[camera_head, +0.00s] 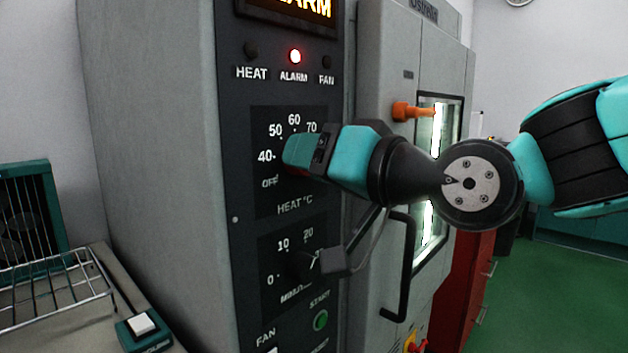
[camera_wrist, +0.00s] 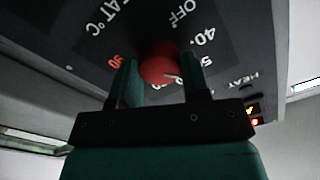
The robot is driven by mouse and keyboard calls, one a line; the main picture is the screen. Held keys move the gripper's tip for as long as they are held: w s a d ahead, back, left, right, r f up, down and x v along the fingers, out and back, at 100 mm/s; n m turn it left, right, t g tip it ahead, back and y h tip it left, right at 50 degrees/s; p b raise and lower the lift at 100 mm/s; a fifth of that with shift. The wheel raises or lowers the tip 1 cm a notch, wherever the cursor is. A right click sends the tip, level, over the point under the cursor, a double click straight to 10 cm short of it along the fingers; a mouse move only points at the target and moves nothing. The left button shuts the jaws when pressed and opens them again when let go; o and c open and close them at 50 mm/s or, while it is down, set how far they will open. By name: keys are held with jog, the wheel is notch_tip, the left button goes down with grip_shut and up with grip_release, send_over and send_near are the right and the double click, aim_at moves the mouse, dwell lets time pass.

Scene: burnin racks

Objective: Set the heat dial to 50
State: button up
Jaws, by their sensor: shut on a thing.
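The heat dial is a red round knob (camera_wrist: 158,62) on the dark control panel, with the scale OFF, 40, 50, 60, 70 around it. My gripper (camera_head: 291,156) is at the heat scale in the head view and covers most of the knob. In the wrist view its two fingers stand on either side of the knob, shut on it.
Below is a minutes dial (camera_head: 303,265) and a green start button (camera_head: 321,320). The ALARM lamp (camera_head: 295,56) glows red. To the right are the chamber door's black handle (camera_head: 402,265) and an orange latch (camera_head: 411,111). A wire rack (camera_head: 60,285) stands at left.

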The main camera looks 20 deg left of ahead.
jog(key=shift+f+n+b, duration=0.2)
jog(key=shift+n+b, duration=0.3)
jog(key=shift+n, duration=0.4)
jog(key=o, duration=0.9)
jog(key=shift+r, duration=0.15)
jog(key=b+v, duration=0.1)
jog(key=v, duration=1.6)
jog(key=shift+s+d+b, duration=0.15)
jog(key=shift+d+b, duration=0.05)
jog(key=shift+b, duration=0.15)
